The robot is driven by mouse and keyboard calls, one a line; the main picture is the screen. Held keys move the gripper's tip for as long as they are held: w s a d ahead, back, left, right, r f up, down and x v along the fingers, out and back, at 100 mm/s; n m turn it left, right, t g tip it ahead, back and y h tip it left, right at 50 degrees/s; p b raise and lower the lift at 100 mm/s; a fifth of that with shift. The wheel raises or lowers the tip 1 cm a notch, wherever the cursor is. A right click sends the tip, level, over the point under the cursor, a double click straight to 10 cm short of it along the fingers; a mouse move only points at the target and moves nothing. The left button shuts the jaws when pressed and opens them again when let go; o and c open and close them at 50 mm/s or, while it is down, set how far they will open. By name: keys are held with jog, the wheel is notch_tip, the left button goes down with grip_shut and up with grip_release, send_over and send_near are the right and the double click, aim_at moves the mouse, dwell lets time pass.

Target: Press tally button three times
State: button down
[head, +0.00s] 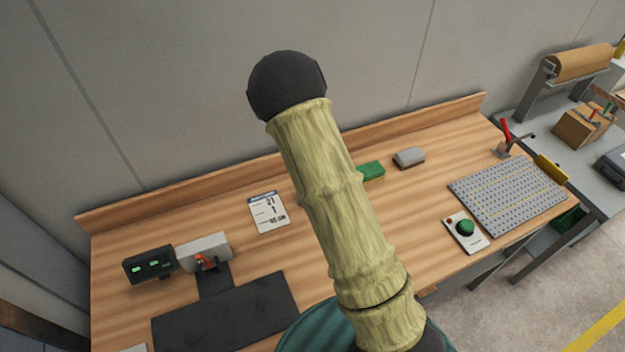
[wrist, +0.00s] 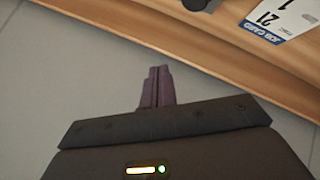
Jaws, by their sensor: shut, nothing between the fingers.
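A round green button (head: 466,227) sits on a white plate (head: 478,244) at the right of the bench, beside a small red-orange spot. Its label is too small to read, so I cannot tell if it is the tally button. A dark display box (head: 149,265) with green digits stands at the left. My gripper (wrist: 157,86) is shut and empty in the wrist view, apart from the button, with the bench's back ledge and job card (wrist: 275,16) beyond. I cannot make out my gripper in the head view. The wrist view does not show the green button.
My arm crosses the bench's middle. A grey device (head: 205,250) with red parts stands beside the display, behind a black mat (head: 235,315). A green block (head: 371,171), a grey block (head: 409,157) and a perforated grey plate (head: 508,194) lie right. Bare wood surrounds the card.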

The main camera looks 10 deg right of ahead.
jog(key=shift+f, duration=0.1)
notch_tip(320, 180, down, 8)
jog(key=b, duration=0.5)
jog(key=shift+f+b, duration=0.35)
jog(key=shift+b, duration=0.25)
jog(key=shift+a, duration=0.1)
jog(key=shift+s, duration=0.1)
dwell(0.4)
dwell(0.9)
jog(key=shift+f+b, duration=0.45)
